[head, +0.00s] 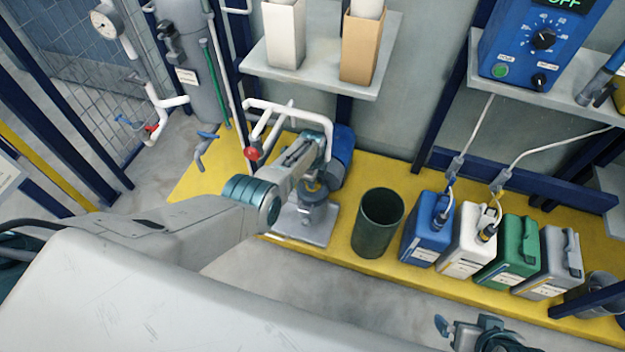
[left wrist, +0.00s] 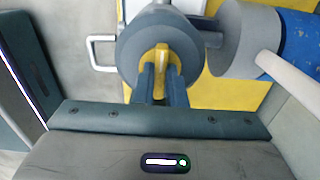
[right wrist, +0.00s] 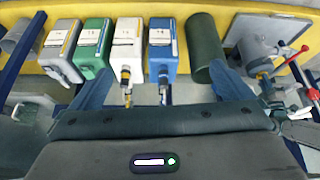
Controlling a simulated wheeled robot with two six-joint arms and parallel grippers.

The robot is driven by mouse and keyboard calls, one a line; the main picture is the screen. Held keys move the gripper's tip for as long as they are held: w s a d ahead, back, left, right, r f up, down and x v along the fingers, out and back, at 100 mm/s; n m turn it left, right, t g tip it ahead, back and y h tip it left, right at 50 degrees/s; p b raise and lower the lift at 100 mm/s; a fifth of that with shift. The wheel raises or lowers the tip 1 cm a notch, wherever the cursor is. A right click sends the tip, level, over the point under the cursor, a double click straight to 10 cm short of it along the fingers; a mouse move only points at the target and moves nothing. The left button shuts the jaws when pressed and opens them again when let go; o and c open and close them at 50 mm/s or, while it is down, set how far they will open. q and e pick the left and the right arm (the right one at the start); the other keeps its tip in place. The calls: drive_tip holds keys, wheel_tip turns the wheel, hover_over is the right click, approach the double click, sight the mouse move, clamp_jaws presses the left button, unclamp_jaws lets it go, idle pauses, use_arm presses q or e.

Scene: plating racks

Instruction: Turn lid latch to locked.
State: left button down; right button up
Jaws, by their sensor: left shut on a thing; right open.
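The lid latch is a small yellow tab (left wrist: 161,58) in the middle of a round dark grey lid (left wrist: 133,52) in the left wrist view. My left gripper (left wrist: 161,75) is shut on the yellow latch, one finger on either side. In the head view my left gripper (head: 316,178) reaches over the grey unit on its base plate (head: 300,228) and hides most of the lid. Any lock marking is not visible. My right gripper (right wrist: 160,85) is open and empty; in the head view it shows at the bottom right (head: 478,330), away from the unit.
A blue motor (head: 343,150) and white pipes (head: 285,108) with a red knob (head: 252,154) adjoin the unit. A dark green bin (head: 377,225) stands to its right, then blue (head: 428,222), white, green and grey canisters on the yellow platform. A shelf (head: 330,80) overhangs behind.

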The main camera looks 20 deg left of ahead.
use_arm(q)
drive_tip(key=c, duration=1.5)
unclamp_jaws()
drive_tip(key=shift+r, duration=0.1)
drive_tip(key=shift+r+p, duration=0.25)
drive_tip(key=shift+p, duration=0.05)
wheel_tip(320, 180, up, 3)
drive_tip(key=shift+f+p, duration=0.1)
drive_tip(key=shift+p, duration=0.9)
wheel_tip(320, 180, up, 7)
drive_tip(key=p, duration=0.3)
use_arm(e)
wheel_tip(320, 180, down, 9)
drive_tip(key=d+g, duration=0.2)
drive_tip(key=d, duration=0.1)
drive_tip(key=shift+f+g+h, duration=0.2)
drive_tip(key=shift+g+h, duration=0.2)
